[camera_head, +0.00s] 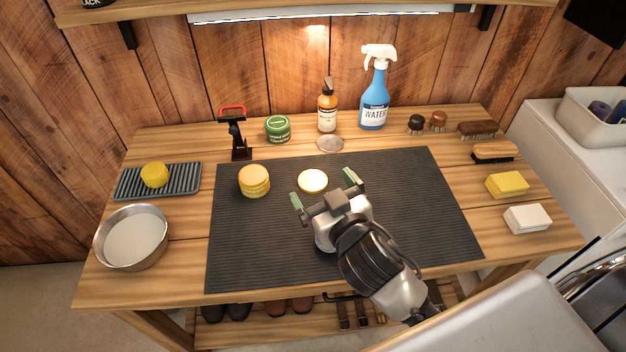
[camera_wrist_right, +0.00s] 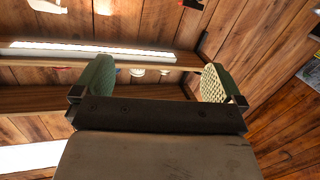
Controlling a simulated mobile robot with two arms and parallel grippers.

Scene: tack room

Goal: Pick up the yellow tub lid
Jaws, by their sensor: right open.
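The yellow tub lid (camera_head: 312,181) is a small flat disc with a pale top and yellow rim, lying on the dark ribbed mat (camera_head: 400,215). A yellow tub (camera_head: 254,182) stands on the mat to its left. My right gripper (camera_head: 323,188) is open, its green-padded fingers spread wide by the near side of the lid. From the head view I cannot tell its exact height above the mat. In the right wrist view the open fingers (camera_wrist_right: 156,78) have nothing between them, and the lid does not show. My left gripper is not in view.
Behind the mat stand a green tin (camera_head: 278,128), an amber bottle (camera_head: 327,108), a blue spray bottle (camera_head: 374,95) and a small round dish (camera_head: 330,144). A metal bowl (camera_head: 132,238) is at left; brushes and sponges (camera_head: 507,184) are at right. The mat's left front is clear.

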